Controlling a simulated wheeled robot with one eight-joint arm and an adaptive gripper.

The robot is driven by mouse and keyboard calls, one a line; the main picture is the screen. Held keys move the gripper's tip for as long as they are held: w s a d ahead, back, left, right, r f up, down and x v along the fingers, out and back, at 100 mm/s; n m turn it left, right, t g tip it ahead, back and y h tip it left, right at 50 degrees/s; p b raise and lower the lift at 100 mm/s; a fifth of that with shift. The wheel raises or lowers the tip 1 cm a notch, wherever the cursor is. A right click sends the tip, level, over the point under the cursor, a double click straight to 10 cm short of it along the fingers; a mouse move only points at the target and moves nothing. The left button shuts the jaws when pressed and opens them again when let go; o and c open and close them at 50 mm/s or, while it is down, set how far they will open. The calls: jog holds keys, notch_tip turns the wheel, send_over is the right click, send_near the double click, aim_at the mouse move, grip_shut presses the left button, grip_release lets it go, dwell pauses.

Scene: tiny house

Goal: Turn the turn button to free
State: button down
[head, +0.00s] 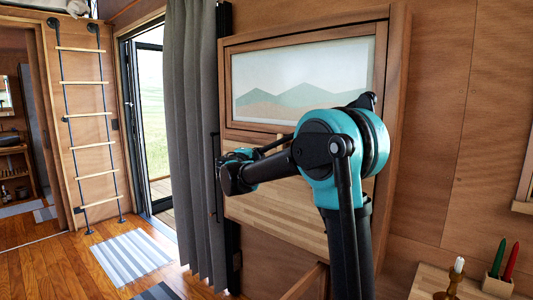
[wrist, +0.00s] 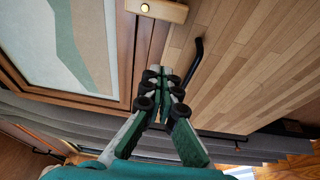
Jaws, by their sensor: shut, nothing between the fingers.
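The turn button (wrist: 158,9) is a small pale wooden bar with a brass-coloured screw head, at the top edge of the wrist view and partly cut off. It sits on the dark wooden frame strip, and its right end reaches over the edge of the slatted wooden panel (wrist: 235,65). My gripper (wrist: 160,75) is shut and empty, in front of the frame strip and apart from the button, lower in the picture.
A black bar handle (wrist: 195,62) is on the panel, close to my fingertips. A framed mountain picture (head: 300,83) is above the panel. A grey curtain (head: 195,140) hangs to the left. A candle and a pencil holder (head: 497,284) stand at lower right.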

jog(key=x, duration=0.9)
jog(key=shift+d, duration=0.35)
jog(key=shift+s+d, duration=1.2)
jog(key=shift+s, duration=0.1)
jog(key=shift+s+d+f+n, duration=0.15)
jog(key=shift+n, duration=0.45)
jog(key=s+d+n+g, duration=0.1)
jog(key=n+g, duration=0.1)
jog(key=n, duration=0.2)
jog(key=s+d+r+n+g+h, duration=0.1)
jog(key=n+g, duration=0.1)
jog(key=n, duration=0.2)
jog(key=s+d+n+g, duration=0.1)
jog(key=n, duration=0.3)
jog(key=shift+s+d+r+g+h, duration=0.35)
jog(key=shift+g+h, duration=0.05)
jog(key=shift+r, duration=0.15)
